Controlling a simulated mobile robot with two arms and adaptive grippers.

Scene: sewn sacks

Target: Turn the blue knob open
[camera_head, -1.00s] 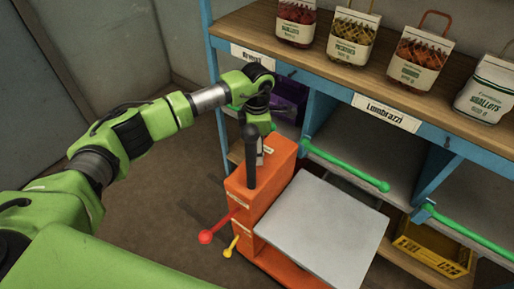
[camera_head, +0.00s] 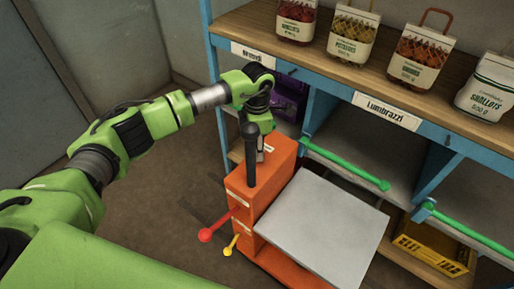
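An orange machine (camera_head: 240,180) stands on the floor with a flat grey plate (camera_head: 325,225) on its right. A black upright post (camera_head: 250,160) rises from its top. A red-balled lever (camera_head: 206,235) and a smaller yellow-balled lever (camera_head: 228,251) stick out of its front left side. I cannot make out a blue knob; it may be hidden behind the machine or my arm. My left gripper (camera_head: 262,150) points down at the machine's top, behind the post. Its fingers are mostly hidden, so neither its opening nor any contact shows. My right gripper is out of view.
A blue-framed shelf with a wooden top (camera_head: 300,52) stands behind and to the right, holding several produce sacks. Green rods (camera_head: 345,165) jut from its front near the machine. A yellow crate (camera_head: 432,246) sits low at right. Floor (camera_head: 160,215) at left is clear.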

